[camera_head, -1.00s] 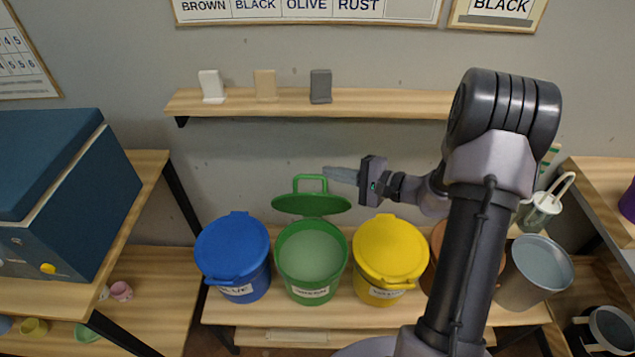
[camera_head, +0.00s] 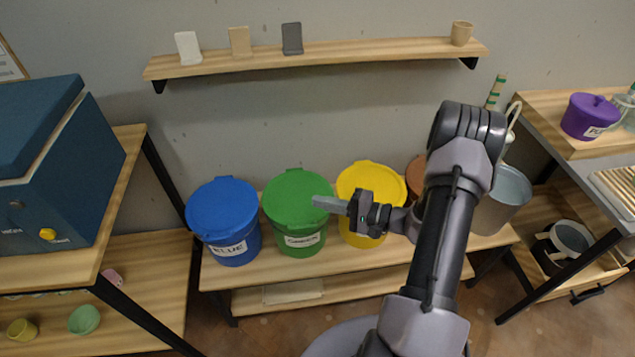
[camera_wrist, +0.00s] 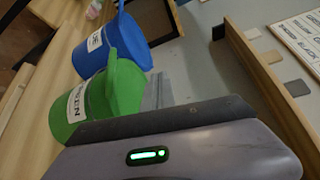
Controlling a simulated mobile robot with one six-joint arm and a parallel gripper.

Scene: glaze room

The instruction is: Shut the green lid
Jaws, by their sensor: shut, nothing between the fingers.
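The green bucket (camera_head: 301,240) stands on the low wooden bench between the blue and yellow buckets. Its green lid (camera_head: 293,196) now lies down over the bucket's mouth; whether it is pressed fully tight I cannot tell. My gripper (camera_head: 318,202) is shut and empty, its fingertips at the right side of the green lid. Whether they touch it I cannot tell.
The blue bucket (camera_head: 225,228) is lidded at left. The yellow bucket (camera_head: 362,182) is lidded at right, partly behind my gripper. An open grey bucket (camera_head: 502,205) stands farther right. A wall shelf (camera_head: 350,54) runs above, with free space between it and the buckets.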

